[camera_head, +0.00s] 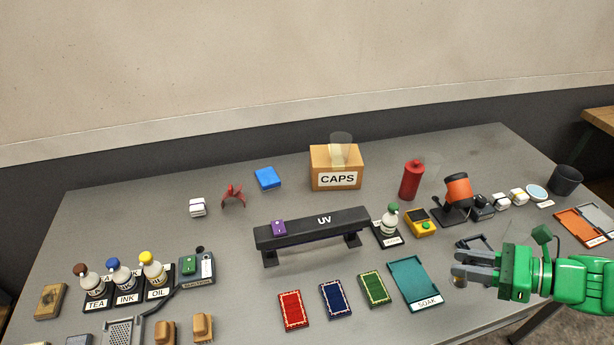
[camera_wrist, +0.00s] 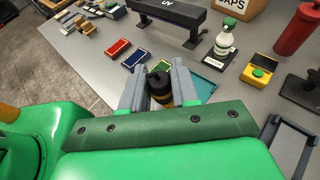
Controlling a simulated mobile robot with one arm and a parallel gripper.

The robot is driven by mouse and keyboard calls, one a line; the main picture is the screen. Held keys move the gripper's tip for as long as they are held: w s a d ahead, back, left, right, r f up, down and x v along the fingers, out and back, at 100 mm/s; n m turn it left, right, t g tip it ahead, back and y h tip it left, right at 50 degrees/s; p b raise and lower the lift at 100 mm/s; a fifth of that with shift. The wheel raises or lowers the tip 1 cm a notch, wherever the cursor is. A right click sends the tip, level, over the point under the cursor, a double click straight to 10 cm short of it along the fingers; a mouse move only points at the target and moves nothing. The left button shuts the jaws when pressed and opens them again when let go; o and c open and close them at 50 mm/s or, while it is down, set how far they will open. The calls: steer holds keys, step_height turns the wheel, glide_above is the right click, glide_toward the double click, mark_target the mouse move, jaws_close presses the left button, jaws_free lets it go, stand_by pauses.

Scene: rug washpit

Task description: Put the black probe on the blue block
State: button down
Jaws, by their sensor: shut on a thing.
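My gripper (camera_head: 474,267) is at the right of the table in the head view, above the table. In the wrist view its two fingers (camera_wrist: 160,80) are shut on the black probe (camera_wrist: 160,90), a dark cylinder with a yellow band. The blue block (camera_head: 267,178) lies flat at the back of the table, left of the CAPS box and well away from my gripper. It does not show in the wrist view.
The black UV bar (camera_head: 318,227), with a purple item on it, stands mid-table between my gripper and the blue block. The CAPS box (camera_head: 336,168) and red canister (camera_head: 411,180) stand behind. A teal SOAK tray (camera_head: 414,283) and several small rugs lie in front.

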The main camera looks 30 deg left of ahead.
steer(key=w+a+r, duration=0.1)
steer(key=w+a, duration=0.5)
steer(key=a, duration=0.6)
steer(key=w+a, duration=0.6)
steer(key=a, duration=0.6)
steer(key=s+a+r, duration=0.1)
steer(key=s+a, duration=0.1)
steer(key=a, duration=1.1)
steer(key=s+a+r, duration=0.1)
steer(key=s+a, duration=0.1)
steer(key=a, duration=1.1)
glide_above(267, 176)
steer(key=shift+f, duration=4.95)
steer(key=shift+w+f, duration=0.1)
steer(key=shift+f, duration=1.5)
